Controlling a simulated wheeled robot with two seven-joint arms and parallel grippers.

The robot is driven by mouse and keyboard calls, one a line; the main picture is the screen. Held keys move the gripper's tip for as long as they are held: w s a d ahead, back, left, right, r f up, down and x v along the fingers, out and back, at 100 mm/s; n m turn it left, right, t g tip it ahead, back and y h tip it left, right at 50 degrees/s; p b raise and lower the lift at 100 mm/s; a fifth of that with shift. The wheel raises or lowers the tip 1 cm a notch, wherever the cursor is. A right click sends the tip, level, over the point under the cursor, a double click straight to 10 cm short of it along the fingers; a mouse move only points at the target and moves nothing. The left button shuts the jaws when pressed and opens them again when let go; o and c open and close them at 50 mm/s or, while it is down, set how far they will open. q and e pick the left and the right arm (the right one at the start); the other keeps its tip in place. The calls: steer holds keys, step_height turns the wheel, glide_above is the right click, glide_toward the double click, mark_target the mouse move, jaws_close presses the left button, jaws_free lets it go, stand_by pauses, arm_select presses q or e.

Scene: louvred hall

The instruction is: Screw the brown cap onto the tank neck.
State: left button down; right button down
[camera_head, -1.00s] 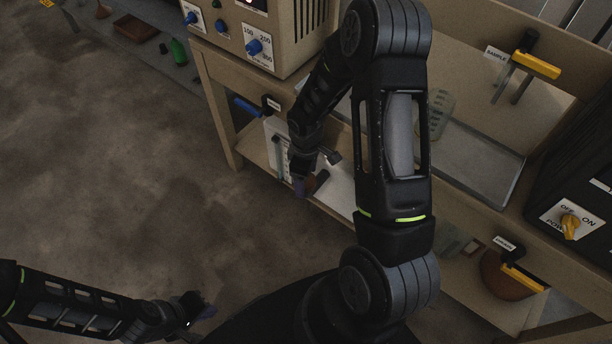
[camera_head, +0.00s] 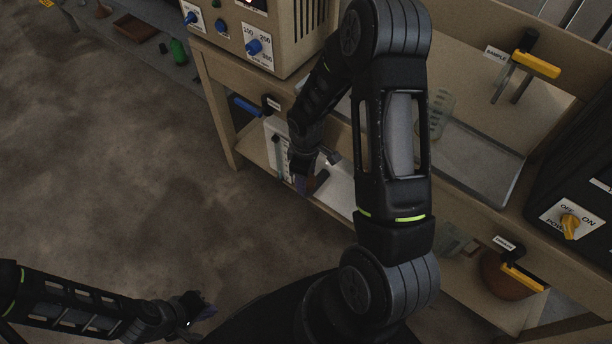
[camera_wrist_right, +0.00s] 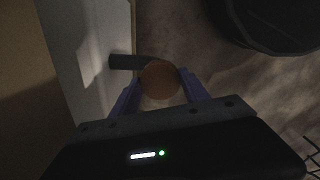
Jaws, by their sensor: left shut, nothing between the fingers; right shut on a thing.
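The round brown cap (camera_wrist_right: 160,78) is between the fingertips of my right gripper (camera_wrist_right: 158,92) in the right wrist view, and the gripper is shut on it. A short dark cylinder (camera_wrist_right: 122,61), perhaps the tank neck, sticks out from a pale panel just left of the cap. I cannot tell whether cap and cylinder touch. In the head view, my right gripper (camera_head: 301,182) is low beside the white tank (camera_head: 277,133) on the lower shelf, and my arm hides part of it. My left gripper (camera_head: 206,312) is shut and empty at the lower left, away from the bench.
The wooden bench (camera_head: 212,103) carries a beige control box (camera_head: 283,36) and a grey tray (camera_head: 480,165). A brown bowl (camera_head: 500,278) sits on the lower shelf at right. A blue-handled lever (camera_head: 248,107) juts from the bench front.

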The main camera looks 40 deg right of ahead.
steer(key=shift+c, duration=2.4)
jaws_free()
step_height(320, 180, up, 7)
steer(key=p, duration=0.5)
